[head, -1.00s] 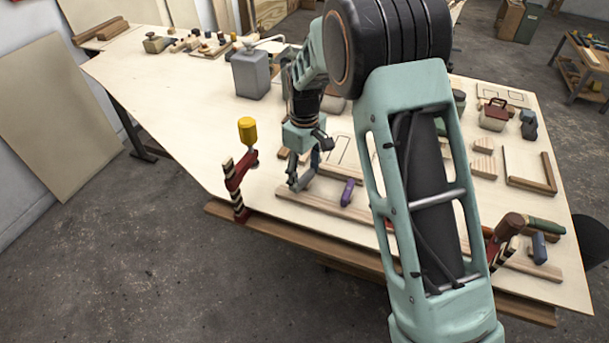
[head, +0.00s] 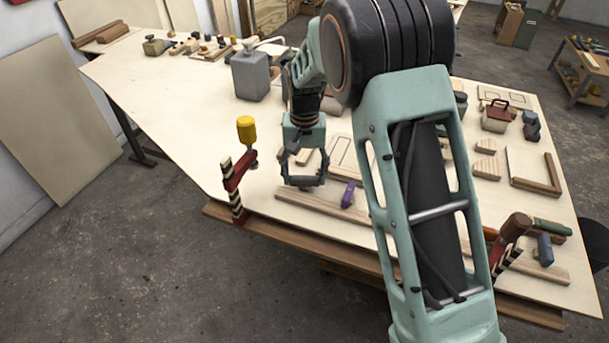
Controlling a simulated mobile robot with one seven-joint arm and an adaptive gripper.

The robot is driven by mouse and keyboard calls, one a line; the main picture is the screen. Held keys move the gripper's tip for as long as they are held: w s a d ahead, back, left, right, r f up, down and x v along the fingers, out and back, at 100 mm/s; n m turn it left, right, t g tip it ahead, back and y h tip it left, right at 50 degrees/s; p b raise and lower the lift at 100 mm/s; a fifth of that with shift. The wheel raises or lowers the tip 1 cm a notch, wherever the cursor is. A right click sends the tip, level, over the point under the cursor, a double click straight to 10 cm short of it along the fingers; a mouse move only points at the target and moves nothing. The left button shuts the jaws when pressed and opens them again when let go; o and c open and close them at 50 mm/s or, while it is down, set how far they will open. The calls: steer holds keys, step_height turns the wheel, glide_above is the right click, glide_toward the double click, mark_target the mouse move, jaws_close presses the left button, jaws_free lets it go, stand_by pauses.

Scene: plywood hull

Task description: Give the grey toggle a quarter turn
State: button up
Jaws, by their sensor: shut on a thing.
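My gripper (head: 304,181) points down over the left end of a pale wooden strip (head: 318,212) near the table's front edge. Its two fingers show side by side, left and right, with dark grey tips low at the strip. It is shut on the grey toggle, which is mostly hidden between and behind the fingers. I cannot clearly tell the toggle's outline from the grey fingertips. A purple toggle (head: 348,194) stands on the same strip, just right of my gripper and apart from it.
A red-and-cream striped clamp with a yellow handle (head: 246,130) stands left of my gripper at the table edge. A grey can (head: 251,76) stands behind. Another clamp with a brown handle (head: 515,228) and a blue toggle (head: 544,249) are at right. Bare tabletop (head: 170,100) lies at left.

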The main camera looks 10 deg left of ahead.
mark_target(305, 176)
steer(key=shift+m, duration=1.9)
steer(key=o, duration=1.2)
steer(key=shift+c, duration=0.2)
step_height(305, 176, up, 12)
steer(key=shift+r, duration=0.1)
